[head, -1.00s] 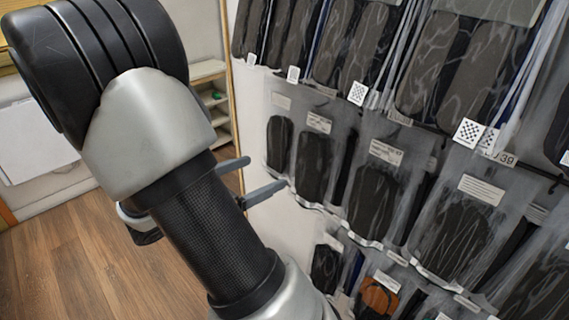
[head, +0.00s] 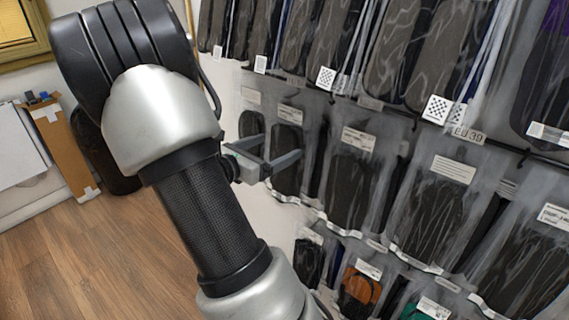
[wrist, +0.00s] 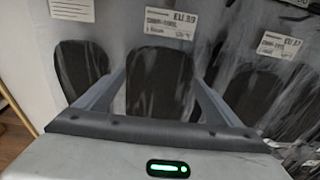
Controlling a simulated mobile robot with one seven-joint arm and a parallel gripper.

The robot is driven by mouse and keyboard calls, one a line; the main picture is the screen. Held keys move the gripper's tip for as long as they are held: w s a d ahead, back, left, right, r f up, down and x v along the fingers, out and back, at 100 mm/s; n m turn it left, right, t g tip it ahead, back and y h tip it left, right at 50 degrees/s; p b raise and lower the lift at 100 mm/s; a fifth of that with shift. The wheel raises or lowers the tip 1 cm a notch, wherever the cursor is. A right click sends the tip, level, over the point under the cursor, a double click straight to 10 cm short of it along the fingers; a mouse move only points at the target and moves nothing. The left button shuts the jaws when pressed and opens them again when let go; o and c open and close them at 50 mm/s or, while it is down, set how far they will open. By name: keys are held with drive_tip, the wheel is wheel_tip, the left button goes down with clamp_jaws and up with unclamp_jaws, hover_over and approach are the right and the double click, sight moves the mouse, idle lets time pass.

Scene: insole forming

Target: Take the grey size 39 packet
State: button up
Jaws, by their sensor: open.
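Clear packets with dark grey insoles hang in rows on the wall. In the wrist view, a packet (wrist: 157,88) labelled EU 39 hangs between the fingers of my gripper (wrist: 160,84). An EU 39 tag (head: 468,134) sits on the upper rail, under larger grey-patterned packets (head: 440,60).
A lower row holds a packet with an orange insole (head: 360,290) and a green one (head: 415,313). Neighbouring packets hang close together. A cardboard box (head: 66,150) and a dark bin (head: 103,150) stand at left. The wooden floor (head: 100,240) is clear.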

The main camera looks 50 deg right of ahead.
drive_tip(key=shift+w+d+f, duration=0.1)
drive_tip(key=shift+d+f, duration=0.05)
drive_tip(key=shift+d, duration=0.8)
drive_tip(key=shift+c, duration=0.5)
drive_tip(key=c, duration=1.4)
